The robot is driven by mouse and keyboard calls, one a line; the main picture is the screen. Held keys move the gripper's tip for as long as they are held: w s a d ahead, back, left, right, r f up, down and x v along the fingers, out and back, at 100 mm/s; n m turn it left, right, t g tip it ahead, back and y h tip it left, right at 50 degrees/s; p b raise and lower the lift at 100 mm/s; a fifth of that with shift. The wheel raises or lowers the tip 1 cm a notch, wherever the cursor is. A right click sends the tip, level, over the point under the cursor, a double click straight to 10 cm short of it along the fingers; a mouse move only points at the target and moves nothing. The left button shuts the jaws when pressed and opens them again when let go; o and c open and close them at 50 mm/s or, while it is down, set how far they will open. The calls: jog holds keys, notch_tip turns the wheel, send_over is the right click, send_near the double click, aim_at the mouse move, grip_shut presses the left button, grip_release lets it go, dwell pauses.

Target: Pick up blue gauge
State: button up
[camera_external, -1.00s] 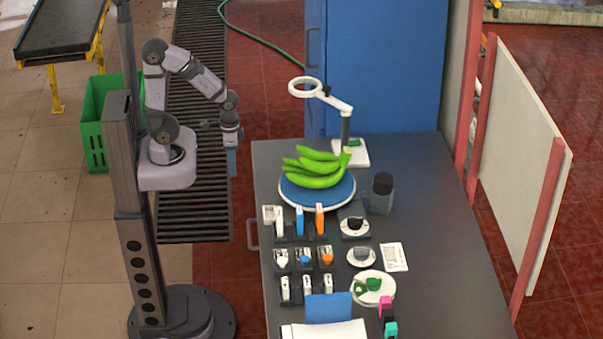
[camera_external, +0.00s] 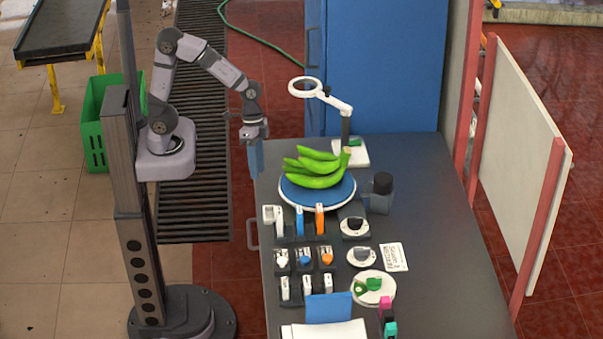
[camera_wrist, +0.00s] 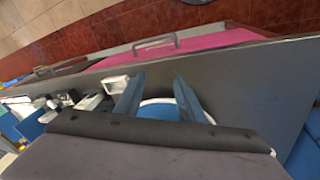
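Two blue tools stand in the rows of small holders on the bench: an upright blue piece (camera_external: 300,219) between a white and an orange one in the top row, and a smaller blue-fronted one (camera_external: 304,260) in the middle row. I cannot tell for sure which is the blue gauge. My gripper (camera_external: 256,157) points down beside the bench's left edge, above and left of both. In the wrist view its two blue fingers (camera_wrist: 157,94) are apart with nothing held between them. The blue pieces cannot be made out clearly there.
Green bananas (camera_external: 314,170) lie on a round blue-topped stand (camera_external: 318,199), right of my gripper. A white ring magnifier (camera_external: 305,87) rises behind. A dark jar (camera_external: 382,195) stands right of the stand.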

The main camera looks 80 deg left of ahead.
jog(key=w+d+r+m+h+p, duration=0.2)
jog(key=w+d+r+m, duration=0.35)
jog(key=d, duration=0.45)
jog(key=m+p, duration=0.3)
jog(key=m, duration=0.5)
send_over(299, 208)
jog(key=a, duration=0.3)
jog(key=shift+y, duration=0.3)
jog(key=shift+d+p+x, duration=0.2)
jog(key=shift+p+x, duration=0.75)
jog(key=shift+x, duration=0.8)
jog(key=shift+d+p+x, duration=0.25)
jog(key=shift+p+x, duration=0.7)
jog(key=shift+x, duration=0.8)
jog(key=shift+r, duration=0.2)
jog(key=shift+c, duration=0.2)
grip_shut()
